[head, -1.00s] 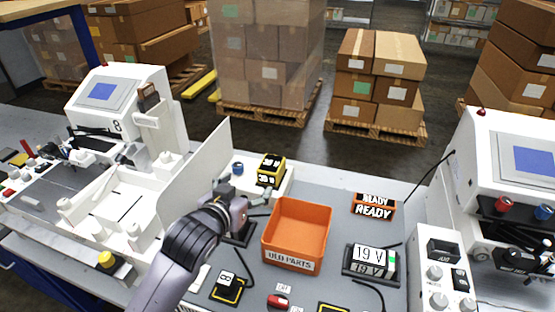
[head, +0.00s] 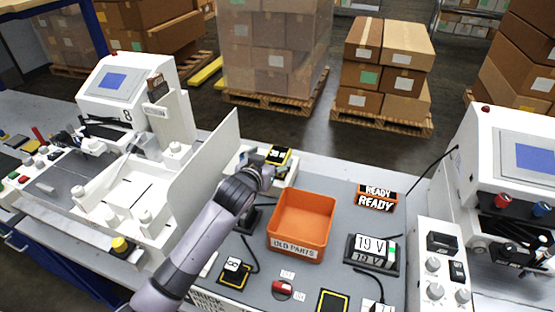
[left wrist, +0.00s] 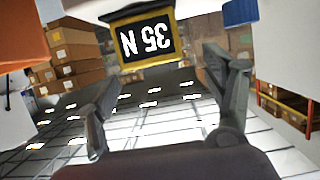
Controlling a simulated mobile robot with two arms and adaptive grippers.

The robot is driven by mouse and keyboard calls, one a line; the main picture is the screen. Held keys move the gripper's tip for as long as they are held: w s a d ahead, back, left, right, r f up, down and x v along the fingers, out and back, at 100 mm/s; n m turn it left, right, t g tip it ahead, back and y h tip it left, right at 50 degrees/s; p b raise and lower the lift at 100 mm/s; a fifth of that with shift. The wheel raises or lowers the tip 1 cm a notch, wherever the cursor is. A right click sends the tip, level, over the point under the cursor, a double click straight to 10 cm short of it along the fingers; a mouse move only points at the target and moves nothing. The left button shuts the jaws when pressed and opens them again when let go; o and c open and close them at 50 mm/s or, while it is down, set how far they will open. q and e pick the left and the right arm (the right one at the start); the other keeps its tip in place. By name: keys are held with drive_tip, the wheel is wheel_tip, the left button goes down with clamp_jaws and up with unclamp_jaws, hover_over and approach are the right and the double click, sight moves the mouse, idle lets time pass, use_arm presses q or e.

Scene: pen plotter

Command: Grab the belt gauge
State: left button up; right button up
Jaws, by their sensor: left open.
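The belt gauge, a yellow and black box (head: 279,155) with a small display, sits at the back of the bench behind the orange bin. No contact with the gauge shows. My right gripper is not in view.
The orange "OLD PARTS" bin (head: 303,220) stands right of my left forearm. A white upright panel (head: 207,165) stands close on its left. White machines flank the bench.

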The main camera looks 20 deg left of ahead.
sight(278, 154)
use_arm(q)
drive_tip(key=x, duration=0.1)
drive_tip(key=p+x, duration=0.1)
drive_tip(key=x, duration=0.2)
drive_tip(key=shift+s+d, duration=0.1)
drive_tip(key=shift+d, duration=0.2)
drive_tip(key=shift+w+f+p, duration=0.3)
drive_tip(key=shift+w, duration=0.2)
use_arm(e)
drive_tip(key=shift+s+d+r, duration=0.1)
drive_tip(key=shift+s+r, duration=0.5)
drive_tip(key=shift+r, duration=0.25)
use_arm(q)
drive_tip(key=shift+c, duration=0.5)
drive_tip(key=c, duration=1.2)
drive_tip(key=shift+r, duration=0.1)
drive_tip(key=shift+c, duration=0.9)
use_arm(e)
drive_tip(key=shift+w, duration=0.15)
use_arm(q)
drive_tip(key=shift+r, duration=0.1)
